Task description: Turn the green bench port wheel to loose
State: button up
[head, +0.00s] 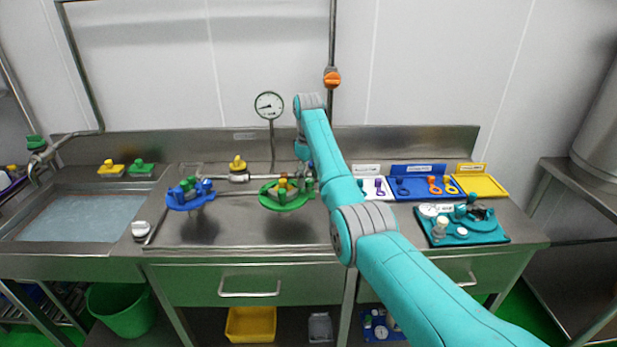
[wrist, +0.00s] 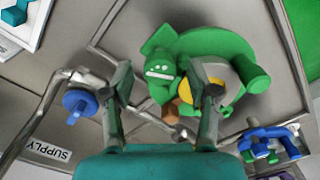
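The green port wheel (head: 272,198) lies above the steel bench, right of the blue wheel (head: 178,198). It has a yellow part near its middle. My gripper (head: 303,178) is at the right side of the green wheel, partly hidden by my arm. In the wrist view the green wheel (wrist: 222,45) fills the top middle. My gripper (wrist: 162,75) is open there, one finger on each side of a green lump with pale marks (wrist: 160,72). The right finger overlaps the wheel in the picture. I cannot tell whether either finger touches it.
A blue knob on a pipe (wrist: 80,102) is beside the left finger, near a SUPPLY label (wrist: 50,150). A gauge (head: 269,105) stands behind the wheel. Blue (head: 405,192) and yellow (head: 487,186) trays and a teal tray (head: 490,237) lie to the right. The front bench is clear.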

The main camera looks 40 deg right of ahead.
aim_at(309, 179)
jog(key=shift+r, duration=3.75)
